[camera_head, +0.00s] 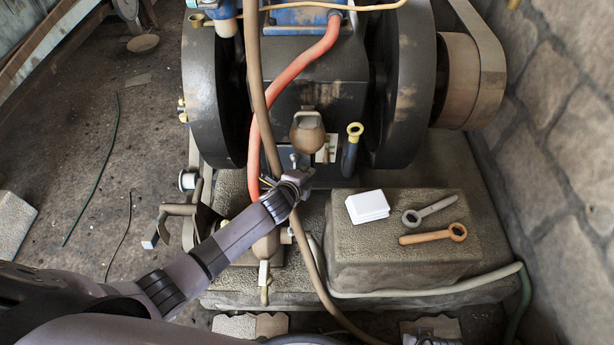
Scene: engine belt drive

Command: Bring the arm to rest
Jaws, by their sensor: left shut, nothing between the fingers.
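My left arm (225,245) comes in from the lower left and stretches up to the front of the engine (310,100). My left gripper (302,176) is at its end, small in the picture, just below a round brown knob (307,133) on the engine front. It is shut with nothing held. Whether it touches the engine or the hoses beside it, I cannot tell. My right gripper is not in view.
A red hose (292,72) and a brown hose (262,110) run close by the gripper. A stone block (400,262) at right carries a white box (367,206), a grey wrench (430,210) and an orange wrench (433,235). Large flywheels (405,90) flank the engine. Floor at left is mostly clear.

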